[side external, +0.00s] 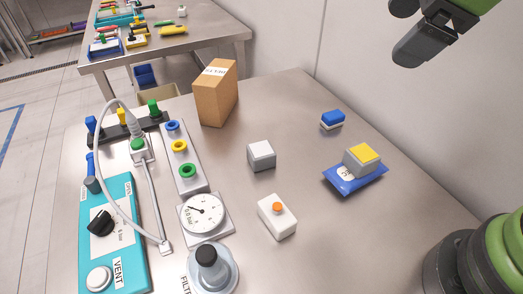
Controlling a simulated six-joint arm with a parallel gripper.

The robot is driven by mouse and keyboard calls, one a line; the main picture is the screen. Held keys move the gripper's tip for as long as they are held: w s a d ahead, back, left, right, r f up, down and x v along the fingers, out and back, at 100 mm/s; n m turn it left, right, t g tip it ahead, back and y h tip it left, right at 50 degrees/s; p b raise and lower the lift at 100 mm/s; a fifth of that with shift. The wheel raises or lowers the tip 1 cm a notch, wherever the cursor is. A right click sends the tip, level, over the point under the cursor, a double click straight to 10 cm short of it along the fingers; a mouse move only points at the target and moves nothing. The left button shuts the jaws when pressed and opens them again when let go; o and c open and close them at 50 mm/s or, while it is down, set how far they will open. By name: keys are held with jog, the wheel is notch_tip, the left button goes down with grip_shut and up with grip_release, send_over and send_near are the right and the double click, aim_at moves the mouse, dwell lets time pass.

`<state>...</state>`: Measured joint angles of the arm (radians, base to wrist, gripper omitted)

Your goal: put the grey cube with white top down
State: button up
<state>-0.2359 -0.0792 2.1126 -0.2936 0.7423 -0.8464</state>
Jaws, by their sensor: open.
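The grey cube with white top (261,155) sits upright on the metal table, right of the coloured rings and near the middle of the picture. Nothing touches it. My gripper (401,30) is at the top right, partly cut off by the frame edge. It is open, with nothing seen between its dark fingers, and is well above the table and apart from the cube.
A grey block with yellow top (363,157) rests on a blue packet (343,187). The gauge (204,213) and teal vent panel (118,245) crowd the left.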

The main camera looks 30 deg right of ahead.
jog(key=w+a+f+n, duration=0.4)
jog(key=w+f+n, duration=0.15)
jog(key=n, duration=0.25)
jog(key=n+h, duration=0.1)
jog(key=n, duration=1.4)
send_near(262, 150)
jog(key=w, duration=0.1)
jog(key=shift+n+g, duration=0.5)
jog(key=x, duration=0.5)
jog(key=shift+a, duration=0.2)
jog(key=shift+x, duration=2.8)
jog(key=shift+d, duration=0.15)
jog(key=c, duration=1.1)
